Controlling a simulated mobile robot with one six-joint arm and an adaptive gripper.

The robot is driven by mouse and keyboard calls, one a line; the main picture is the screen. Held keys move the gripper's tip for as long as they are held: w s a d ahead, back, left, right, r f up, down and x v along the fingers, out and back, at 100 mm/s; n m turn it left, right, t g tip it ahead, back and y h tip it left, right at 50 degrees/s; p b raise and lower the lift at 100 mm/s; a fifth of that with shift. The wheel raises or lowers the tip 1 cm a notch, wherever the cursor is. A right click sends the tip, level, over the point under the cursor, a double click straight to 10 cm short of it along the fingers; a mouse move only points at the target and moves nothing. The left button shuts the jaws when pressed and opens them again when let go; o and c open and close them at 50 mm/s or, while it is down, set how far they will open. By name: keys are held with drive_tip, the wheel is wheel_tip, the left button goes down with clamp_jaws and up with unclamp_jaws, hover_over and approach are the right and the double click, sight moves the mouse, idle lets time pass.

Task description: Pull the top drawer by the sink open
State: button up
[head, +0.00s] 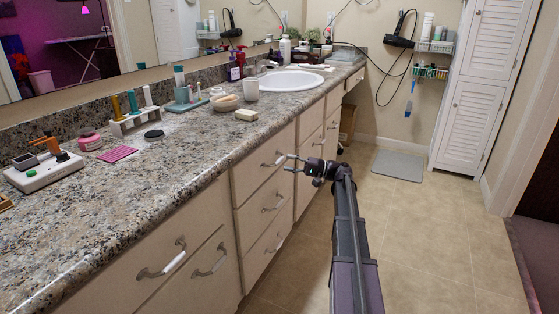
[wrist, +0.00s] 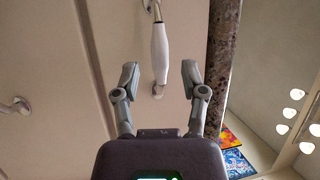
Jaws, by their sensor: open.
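The top drawer (head: 256,163) by the sink is a cream front just under the counter, and it looks flush with the cabinet. Its pale bar handle (head: 275,159) is partly beside my gripper (head: 287,163) in the head view. In the wrist view the white handle (wrist: 160,48) runs lengthwise between the two fingers of my gripper (wrist: 160,75), with a finger apart on each side. My gripper is open and holds nothing. How far the fingertips reach past the handle cannot be told.
The granite counter (head: 170,165) overhangs the drawers; its edge (wrist: 221,60) runs close by the right finger in the wrist view. More drawers with handles (head: 272,204) lie below. The sink (head: 291,80) is farther back.

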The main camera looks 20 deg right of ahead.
sight(279, 161)
drive_tip(key=shift+x, duration=1.95)
drive_tip(key=shift+c, duration=0.2)
